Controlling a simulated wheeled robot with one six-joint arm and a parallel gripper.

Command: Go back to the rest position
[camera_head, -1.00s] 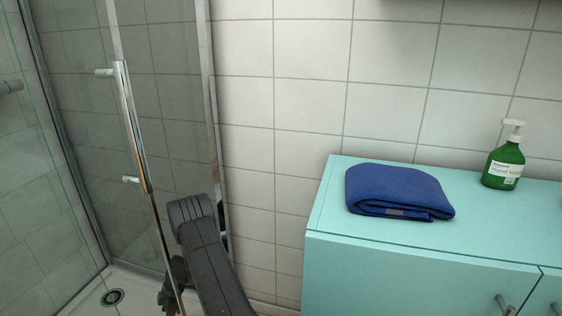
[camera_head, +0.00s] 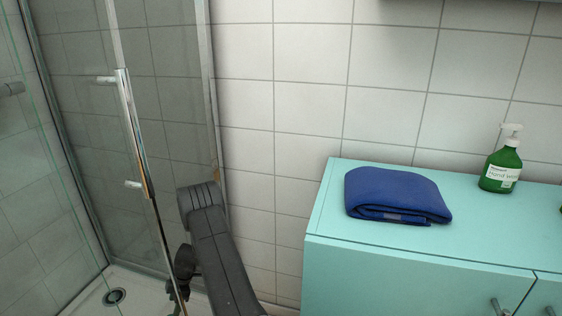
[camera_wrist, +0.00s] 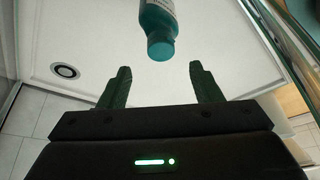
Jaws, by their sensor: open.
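In the wrist view, the two dark fingers of my gripper (camera_wrist: 160,68) are apart with nothing between them. A teal bottle (camera_wrist: 162,35) with a rounded blue-green cap is just beyond the fingertips, apart from them, over or on the white shower tray (camera_wrist: 215,60). The bottle's far end is cut off by the top edge. In the head view, my dark arm bends down beside the shower door; the gripper's fingers cannot be made out there.
The glass shower door has a chrome handle (camera_head: 131,130) close to my arm. A tiled wall (camera_head: 300,110) stands behind. At right, a turquoise cabinet (camera_head: 400,270) bears a folded blue towel (camera_head: 395,192) and a green hand soap bottle (camera_head: 500,168). A round drain (camera_wrist: 65,71) lies in the shower tray.

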